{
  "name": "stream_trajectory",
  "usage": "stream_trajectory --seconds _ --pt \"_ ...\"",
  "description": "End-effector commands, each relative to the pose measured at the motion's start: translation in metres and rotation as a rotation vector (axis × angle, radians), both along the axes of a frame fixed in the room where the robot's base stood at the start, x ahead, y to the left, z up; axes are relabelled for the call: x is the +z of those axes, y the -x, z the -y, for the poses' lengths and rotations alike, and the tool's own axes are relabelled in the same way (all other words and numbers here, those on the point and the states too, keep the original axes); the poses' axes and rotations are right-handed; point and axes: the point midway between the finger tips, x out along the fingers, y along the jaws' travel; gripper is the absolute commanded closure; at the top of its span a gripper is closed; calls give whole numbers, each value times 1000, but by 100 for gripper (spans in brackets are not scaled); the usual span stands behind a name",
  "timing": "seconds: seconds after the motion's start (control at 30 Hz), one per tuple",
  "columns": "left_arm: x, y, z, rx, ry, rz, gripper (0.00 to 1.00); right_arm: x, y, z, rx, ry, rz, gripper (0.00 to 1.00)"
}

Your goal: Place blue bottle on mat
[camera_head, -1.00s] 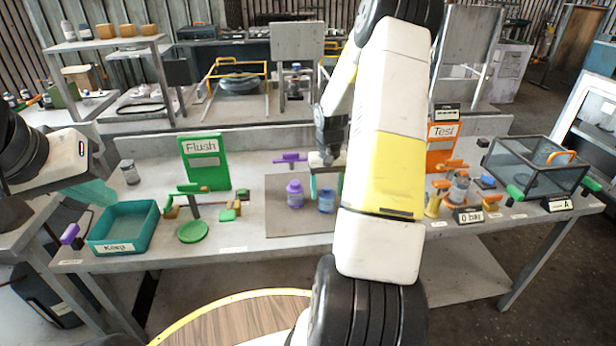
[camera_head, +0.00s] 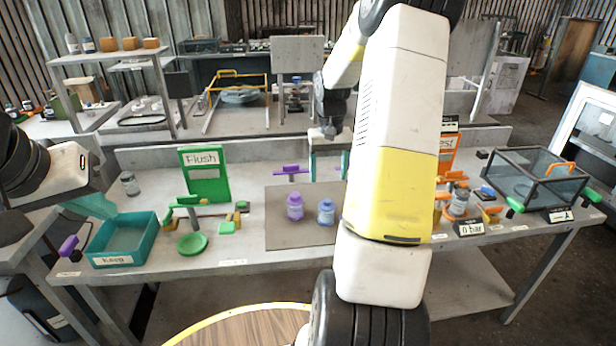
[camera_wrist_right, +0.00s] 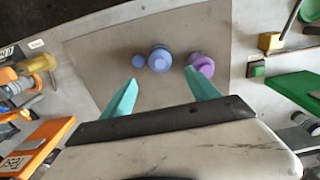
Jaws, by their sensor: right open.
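The blue bottle (camera_head: 326,213) stands upright on the grey mat (camera_head: 300,239), to the right of a purple bottle (camera_head: 295,207). In the right wrist view the blue bottle (camera_wrist_right: 158,60) and the purple bottle (camera_wrist_right: 202,66) are seen from above on the mat (camera_wrist_right: 165,28). My right gripper (camera_head: 329,168) is open and empty, raised behind and above the bottles. Its teal fingers are spread apart in the wrist view (camera_wrist_right: 161,84) and touch neither bottle. My left gripper (camera_head: 100,207) hangs at the left near the teal bin; its finger gap is not clear.
The teal Keep bin (camera_head: 124,242), a green Flush panel (camera_head: 205,174) and a green disc (camera_head: 192,244) are left of the mat. An orange Test panel (camera_head: 448,155) and a glass box (camera_head: 535,180) are at the right. My right arm hides part of the table.

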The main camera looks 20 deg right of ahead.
Motion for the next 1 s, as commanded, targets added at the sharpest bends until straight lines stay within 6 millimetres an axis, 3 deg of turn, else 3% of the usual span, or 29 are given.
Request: stream_trajectory --seconds 0.17,0.27,0.37,0.5,0.7,0.9,1.0 --pt "0 0 0 0 0 0 100 19 1 -4 5 1 9 31" --pt "0 0 0 0 0 0 100 42 9 -19 25 9 41 31" --pt "0 0 0 0 0 0 100 78 26 -45 60 18 103 31" --pt "0 0 0 0 0 0 100 127 66 -88 116 16 209 31" --pt "0 0 0 0 0 0 100 171 135 -141 192 -19 369 31" --pt "0 0 0 0 0 0 100 182 195 -175 255 -78 503 31" --pt "0 0 0 0 0 0 100 182 212 -184 272 -103 543 31"
